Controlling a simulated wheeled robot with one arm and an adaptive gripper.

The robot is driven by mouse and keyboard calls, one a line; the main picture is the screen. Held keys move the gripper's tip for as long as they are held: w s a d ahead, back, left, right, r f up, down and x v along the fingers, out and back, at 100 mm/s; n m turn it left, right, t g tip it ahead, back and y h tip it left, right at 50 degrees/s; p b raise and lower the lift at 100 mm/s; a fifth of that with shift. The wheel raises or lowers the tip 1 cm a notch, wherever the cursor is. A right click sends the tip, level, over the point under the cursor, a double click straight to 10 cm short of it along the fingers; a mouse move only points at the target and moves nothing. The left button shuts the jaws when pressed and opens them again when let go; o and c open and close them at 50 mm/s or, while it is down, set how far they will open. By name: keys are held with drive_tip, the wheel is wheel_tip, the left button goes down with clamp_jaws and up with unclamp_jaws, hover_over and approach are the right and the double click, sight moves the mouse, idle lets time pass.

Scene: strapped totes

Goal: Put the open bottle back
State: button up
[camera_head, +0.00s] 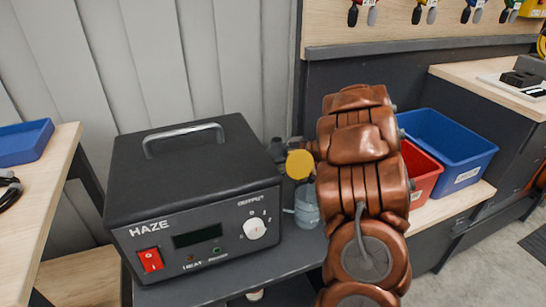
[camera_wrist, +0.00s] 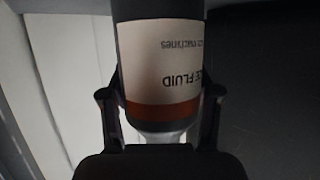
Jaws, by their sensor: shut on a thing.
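A bottle (camera_wrist: 160,65) fills the middle of the wrist view. It has a dark body and a white label with an orange-brown band; the print, partly reading "FLUID", appears upside down. My gripper (camera_wrist: 160,97) is shut on it, with one dark finger on each side. In the head view my copper arm hides most of the gripper area. A pale translucent container (camera_head: 307,206) and a yellow round piece (camera_head: 300,164) show left of the arm; I cannot tell whether either belongs to the held bottle.
A black HAZE machine (camera_head: 190,200) with a top handle stands on a dark surface (camera_head: 300,255) left of my arm. A red tote (camera_head: 422,172) and a blue tote (camera_head: 445,145) stand close on the right. A wooden table (camera_head: 40,200) is at the left.

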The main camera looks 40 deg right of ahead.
drive_tip(key=o, duration=1.4)
drive_tip(key=shift+f, duration=0.1)
drive_tip(key=shift+s+d+r, duration=0.1)
drive_tip(key=shift+s+r, duration=0.1)
drive_tip(key=shift+r, duration=0.05)
drive_tip(key=p+v, duration=0.1)
drive_tip(key=v, duration=0.6)
drive_tip(key=shift+p, duration=0.4)
